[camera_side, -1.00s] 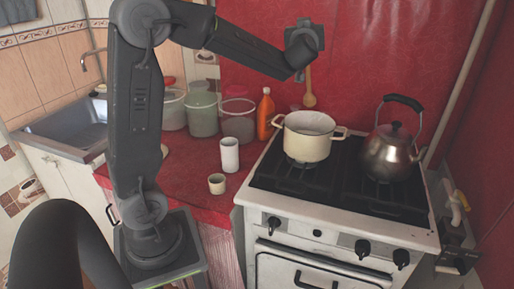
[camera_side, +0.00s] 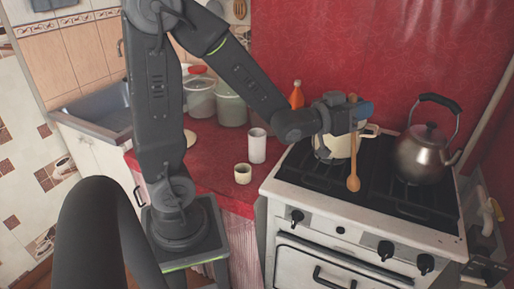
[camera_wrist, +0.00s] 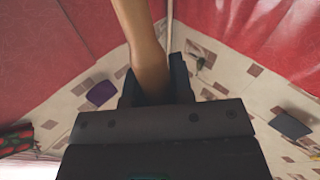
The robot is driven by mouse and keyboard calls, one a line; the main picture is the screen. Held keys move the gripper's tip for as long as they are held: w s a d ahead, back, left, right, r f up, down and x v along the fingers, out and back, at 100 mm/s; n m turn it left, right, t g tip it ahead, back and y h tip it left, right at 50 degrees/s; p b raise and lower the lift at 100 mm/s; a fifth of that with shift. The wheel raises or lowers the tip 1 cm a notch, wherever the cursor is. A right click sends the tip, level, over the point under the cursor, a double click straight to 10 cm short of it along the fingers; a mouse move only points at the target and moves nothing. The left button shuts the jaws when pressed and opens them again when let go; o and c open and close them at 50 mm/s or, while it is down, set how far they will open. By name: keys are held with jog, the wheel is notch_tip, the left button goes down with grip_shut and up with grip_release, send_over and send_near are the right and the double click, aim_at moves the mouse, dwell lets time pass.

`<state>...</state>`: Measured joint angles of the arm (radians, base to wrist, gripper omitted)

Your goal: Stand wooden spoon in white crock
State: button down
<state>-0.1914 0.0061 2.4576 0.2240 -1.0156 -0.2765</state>
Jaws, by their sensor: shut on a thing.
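The wooden spoon (camera_side: 354,172) hangs nearly upright from my gripper (camera_side: 351,113), bowl down, in front of the cream pot in the side view. My gripper is shut on its handle, whose top sticks up past the fingers. In the wrist view the wooden handle (camera_wrist: 142,42) runs up from between the jaws (camera_wrist: 157,88). The white crock (camera_side: 257,146), a tall plain cylinder, stands upright on the red counter, left of the stove and well left of the spoon. Its inside is barely visible. The crock is not visible in the wrist view.
A small cream cup (camera_side: 243,173) stands in front of the crock. A cream pot (camera_side: 338,144), partly hidden by my gripper, and a steel kettle (camera_side: 422,155) sit on the stove. An orange bottle (camera_side: 296,95) and lidded containers (camera_side: 231,105) stand behind.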

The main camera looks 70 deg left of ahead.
dwell(0.5)
jog(key=s+a+r+n+g+y, duration=0.25)
jog(key=s+a+y, duration=0.2)
jog(key=a, duration=0.75)
jog(key=s+a+r+n+g+y, duration=0.1)
jog(key=s+a+n+g+y, duration=0.3)
jog(key=a, duration=0.9)
jog(key=s+a+r+n+g+y, duration=0.1)
jog(key=s+a+n+g+y, duration=0.4)
jog(key=a, duration=0.7)
notch_tip(320, 180, down, 14)
jog(key=w+m+t+y, duration=0.1)
jog(key=w, duration=0.1)
jog(key=shift+w+a+r, duration=0.15)
jog(key=shift+w, duration=0.1)
jog(key=shift+m+t, duration=0.25)
jog(key=c, duration=0.9)
grip_release()
